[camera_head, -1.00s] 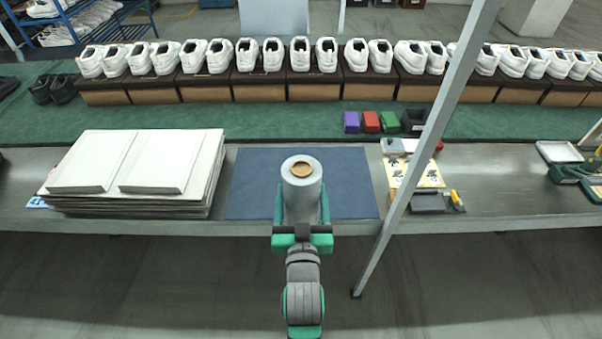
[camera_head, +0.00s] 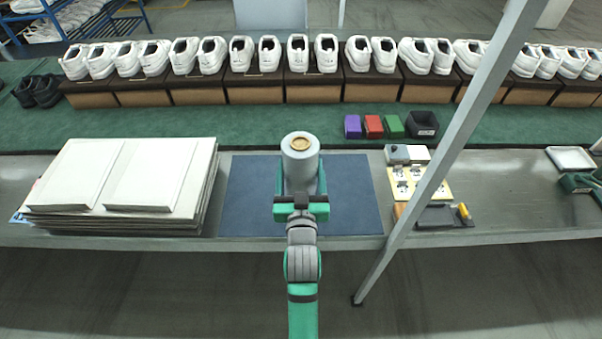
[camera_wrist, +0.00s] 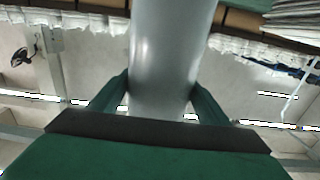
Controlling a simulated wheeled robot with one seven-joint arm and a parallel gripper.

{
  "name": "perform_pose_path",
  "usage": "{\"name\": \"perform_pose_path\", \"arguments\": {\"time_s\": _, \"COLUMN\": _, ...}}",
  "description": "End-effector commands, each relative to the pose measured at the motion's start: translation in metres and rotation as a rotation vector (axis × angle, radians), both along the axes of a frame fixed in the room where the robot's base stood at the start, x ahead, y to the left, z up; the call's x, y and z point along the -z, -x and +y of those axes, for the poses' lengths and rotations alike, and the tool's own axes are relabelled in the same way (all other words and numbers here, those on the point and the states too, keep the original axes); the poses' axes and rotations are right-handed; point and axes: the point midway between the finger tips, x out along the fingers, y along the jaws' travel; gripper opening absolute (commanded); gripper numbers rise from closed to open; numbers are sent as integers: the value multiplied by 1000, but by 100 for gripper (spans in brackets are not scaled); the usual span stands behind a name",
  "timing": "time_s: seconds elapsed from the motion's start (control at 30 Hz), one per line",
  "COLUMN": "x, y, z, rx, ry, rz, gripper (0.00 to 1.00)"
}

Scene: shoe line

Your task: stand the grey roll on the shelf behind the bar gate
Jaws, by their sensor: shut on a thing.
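The grey roll (camera_head: 301,162) is upright in the head view, with a tan core showing at its top end. My gripper (camera_head: 301,192) is shut on the roll, one green finger on each side of it. In the wrist view the roll (camera_wrist: 165,60) fills the middle between the two fingers. The roll shows in front of the blue mat (camera_head: 245,195); I cannot tell whether its bottom touches the mat. A slanted grey bar (camera_head: 450,140) crosses the head view to the right of the roll. I cannot tell whether it is part of the bar gate.
A stack of pale boards (camera_head: 120,185) lies left of the mat. Right of the mat are a yellow board (camera_head: 420,184) and a dark tray (camera_head: 437,216). Small purple, red and green boxes (camera_head: 373,127) and a black bin (camera_head: 422,124) stand behind. White shoes line the back.

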Motion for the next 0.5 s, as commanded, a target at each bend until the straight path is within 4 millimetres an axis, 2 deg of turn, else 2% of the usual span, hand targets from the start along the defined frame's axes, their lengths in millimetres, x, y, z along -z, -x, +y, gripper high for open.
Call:
{"name": "perform_pose_path", "arguments": {"time_s": 0.1, "x": 9, "y": -25, "z": 0, "rx": 1, "ry": 0, "rz": -3, "gripper": 30}}
{"name": "perform_pose_path", "arguments": {"time_s": 0.2, "x": 28, "y": -39, "z": 0, "rx": 1, "ry": 0, "rz": 0, "gripper": 30}}
{"name": "perform_pose_path", "arguments": {"time_s": 0.3, "x": 42, "y": -51, "z": -1, "rx": 1, "ry": 0, "rz": -1, "gripper": 30}}
{"name": "perform_pose_path", "arguments": {"time_s": 0.5, "x": 60, "y": -66, "z": -2, "rx": 2, "ry": 0, "rz": -3, "gripper": 30}}
